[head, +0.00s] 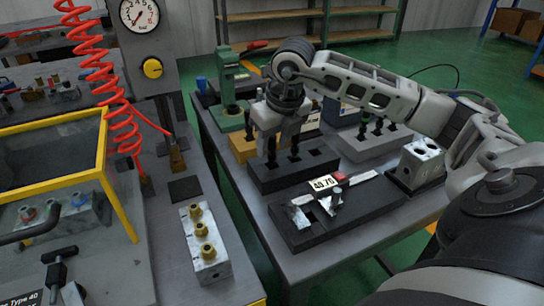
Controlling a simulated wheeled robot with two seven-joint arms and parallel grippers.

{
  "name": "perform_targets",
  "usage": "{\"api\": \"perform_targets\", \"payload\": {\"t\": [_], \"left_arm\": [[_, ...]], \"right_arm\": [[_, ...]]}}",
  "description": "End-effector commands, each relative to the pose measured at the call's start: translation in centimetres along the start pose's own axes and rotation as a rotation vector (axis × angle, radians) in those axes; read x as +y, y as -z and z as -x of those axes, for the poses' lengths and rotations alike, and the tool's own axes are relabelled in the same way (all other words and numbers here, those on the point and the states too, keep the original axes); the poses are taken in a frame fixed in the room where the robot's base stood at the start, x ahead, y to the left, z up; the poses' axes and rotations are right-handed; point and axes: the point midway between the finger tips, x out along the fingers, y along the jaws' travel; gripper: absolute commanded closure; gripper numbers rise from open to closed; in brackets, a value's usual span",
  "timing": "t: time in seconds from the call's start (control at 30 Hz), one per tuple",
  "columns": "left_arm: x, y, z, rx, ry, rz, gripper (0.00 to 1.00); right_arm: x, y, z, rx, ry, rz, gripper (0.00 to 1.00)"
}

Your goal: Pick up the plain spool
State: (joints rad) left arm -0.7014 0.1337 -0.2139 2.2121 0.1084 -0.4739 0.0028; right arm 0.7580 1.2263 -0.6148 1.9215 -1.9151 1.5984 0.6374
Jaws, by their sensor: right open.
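My right gripper (275,136) reaches in from the right and points down over a black block rack (293,173) on the right-hand table. Its fingers are open and hang just above or around a dark upright spool (271,152) in that rack. A second dark spool (295,148) stands just to its right. I cannot tell which one is plain, or whether a finger touches either. More dark spools (378,125) stand in a grey block (372,144) behind, partly covered by my arm. My left gripper does not show.
A valve block with brass fittings (204,245) and a yellow-framed box (50,125) are on the left. A red coiled hose (100,72) hangs there.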

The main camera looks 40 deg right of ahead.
Motion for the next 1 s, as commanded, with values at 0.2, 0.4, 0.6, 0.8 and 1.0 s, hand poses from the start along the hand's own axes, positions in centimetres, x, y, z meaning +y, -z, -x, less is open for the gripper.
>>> {"api": "perform_targets", "payload": {"t": [0.2,0.4,0.6,0.8,1.0], "left_arm": [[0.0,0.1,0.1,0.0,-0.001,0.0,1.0],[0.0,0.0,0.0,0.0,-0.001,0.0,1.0],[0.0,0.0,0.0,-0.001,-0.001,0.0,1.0],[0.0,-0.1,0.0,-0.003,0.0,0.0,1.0],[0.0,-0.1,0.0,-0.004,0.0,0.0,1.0]], "right_arm": [[0.2,0.1,-3.0,0.002,-0.001,-0.001,0.57],[0.2,0.1,-3.4,0.0,0.0,0.0,0.57],[0.2,0.1,-3.3,0.0,0.0,0.0,0.87],[0.2,0.0,-3.2,-0.002,0.0,0.0,1.0],[0.2,-0.1,-3.1,-0.003,-0.001,0.0,1.0]]}}
